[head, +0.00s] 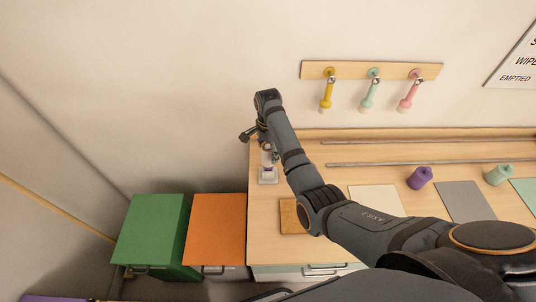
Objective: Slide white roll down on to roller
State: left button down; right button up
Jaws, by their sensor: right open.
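My right arm reaches in from the lower right. Its gripper (257,141) is open at the left end of the wooden counter, just above a small pale piece (268,174) with a purplish middle. A whitish upright part shows between the gripper and this piece; whether it is the white roll or the roller I cannot tell. The gripper and wrist partly hide it, and contact is unclear. My left gripper is not in view.
Yellow (326,93), mint (369,92) and pink (407,94) handled tools hang on a wall rack. Purple (420,178) and mint (499,175) rolls stand on the counter (330,148), near thin rods and flat sheets. Green (151,230) and orange (217,230) cabinets stand left.

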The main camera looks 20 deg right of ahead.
notch_tip(320, 180, up, 9)
jog(key=shift+r, duration=0.1)
dwell(0.5)
